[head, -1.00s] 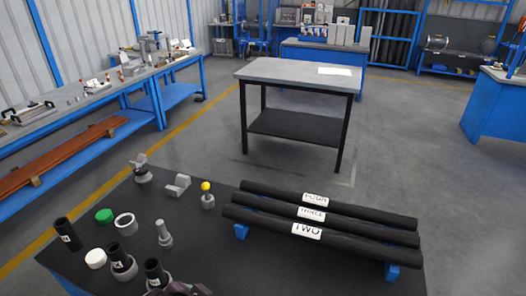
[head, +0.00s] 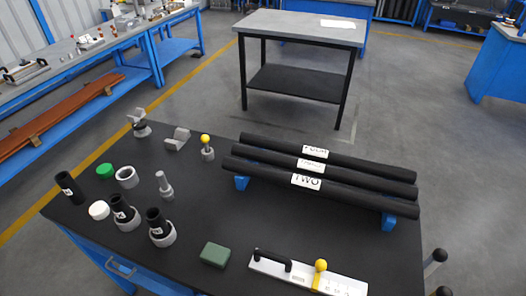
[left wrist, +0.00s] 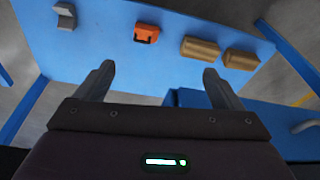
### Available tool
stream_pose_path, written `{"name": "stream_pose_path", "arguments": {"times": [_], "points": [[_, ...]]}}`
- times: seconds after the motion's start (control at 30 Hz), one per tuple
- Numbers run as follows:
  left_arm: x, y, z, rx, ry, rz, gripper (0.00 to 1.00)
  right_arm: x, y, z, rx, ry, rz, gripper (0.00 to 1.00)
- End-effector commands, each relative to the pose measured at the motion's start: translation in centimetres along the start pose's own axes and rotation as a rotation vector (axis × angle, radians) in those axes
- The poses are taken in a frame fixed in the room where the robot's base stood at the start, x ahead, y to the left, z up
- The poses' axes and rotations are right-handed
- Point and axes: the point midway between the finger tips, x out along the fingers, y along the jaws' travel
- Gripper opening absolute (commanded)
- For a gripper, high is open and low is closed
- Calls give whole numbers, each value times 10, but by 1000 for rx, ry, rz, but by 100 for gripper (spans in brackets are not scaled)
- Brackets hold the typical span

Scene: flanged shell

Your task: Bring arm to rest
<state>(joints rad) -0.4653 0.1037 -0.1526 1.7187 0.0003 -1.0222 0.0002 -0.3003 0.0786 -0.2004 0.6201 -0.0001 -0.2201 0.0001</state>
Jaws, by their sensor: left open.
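My left gripper (left wrist: 153,80) shows in the left wrist view with its two fingers spread wide and nothing between them. Beyond the fingers is a blue surface (left wrist: 100,35) carrying a grey block, an orange case (left wrist: 147,33) and two tan blocks (left wrist: 201,48). My left gripper is out of the head view. My right gripper does not show in either view. In the head view, three black tubes (head: 320,168) with white labels lie on blue supports on the black table (head: 210,225).
Several grey fittings and short black tubes (head: 125,215) stand on the table's left side. A green block (head: 215,254) and a white plate (head: 300,278) with a black handle and yellow knob lie near its front. A grey-topped table (head: 300,28) stands beyond, with open floor between.

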Motion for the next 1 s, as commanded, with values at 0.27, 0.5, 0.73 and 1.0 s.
{"name": "stream_pose_path", "arguments": {"times": [0.27, 0.5, 0.73, 1.0], "points": [[141, 7, 122, 15, -74, 8, 89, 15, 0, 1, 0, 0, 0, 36], [195, 8, 228, 26, -117, 12, 89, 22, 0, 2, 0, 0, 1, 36], [204, 8, 270, 31, -129, 12, 89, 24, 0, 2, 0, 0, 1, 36], [204, 8, 272, 31, -129, 12, 80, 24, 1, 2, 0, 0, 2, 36]]}}
